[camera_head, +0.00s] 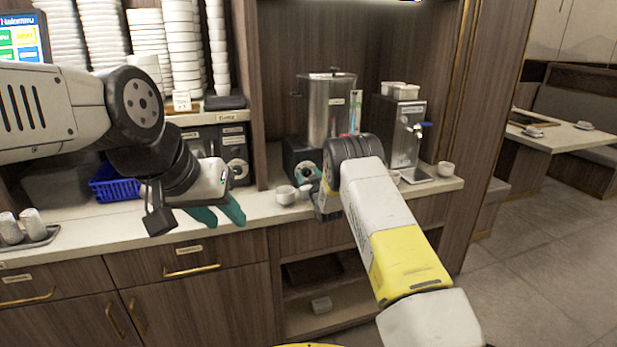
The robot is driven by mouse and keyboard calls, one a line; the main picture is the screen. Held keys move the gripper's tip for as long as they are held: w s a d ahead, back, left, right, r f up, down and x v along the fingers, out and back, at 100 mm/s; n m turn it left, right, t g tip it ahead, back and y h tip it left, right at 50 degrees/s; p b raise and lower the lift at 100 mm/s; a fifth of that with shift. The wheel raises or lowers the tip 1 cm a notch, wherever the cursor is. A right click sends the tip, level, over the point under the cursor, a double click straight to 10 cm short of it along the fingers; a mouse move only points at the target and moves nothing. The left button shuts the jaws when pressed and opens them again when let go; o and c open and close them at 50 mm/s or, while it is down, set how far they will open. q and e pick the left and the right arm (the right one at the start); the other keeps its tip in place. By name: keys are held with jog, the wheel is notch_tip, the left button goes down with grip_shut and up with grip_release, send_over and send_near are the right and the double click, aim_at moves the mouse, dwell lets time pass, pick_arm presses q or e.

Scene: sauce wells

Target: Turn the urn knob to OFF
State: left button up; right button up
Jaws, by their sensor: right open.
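The steel urn (325,112) stands on a dark base (292,152) on the counter, against the wooden back wall. My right gripper (308,180) is open at the front of this base, its teal fingertips close to the pale round knob dial (306,170). The fingers and wrist partly cover the knob, so I cannot tell whether they touch it or which way it points. My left gripper (220,214) hangs over the counter's front edge, left of the urn, its teal fingers apart and empty.
A white cup (286,195) sits beside my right gripper. A steel dispenser (402,135) stands right of the urn, with another cup (446,169) near it. Cup stacks (183,45), a blue basket (112,188) and a tray (35,238) are on the left.

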grip_shut()
jog(key=shift+n, duration=0.4)
jog(key=n, duration=0.5)
jog(key=shift+n, duration=0.4)
jog(key=n, duration=0.5)
jog(key=shift+d+f+n, duration=0.1)
jog(key=shift+n, duration=0.2)
jog(key=shift+y, duration=0.3)
grip_release()
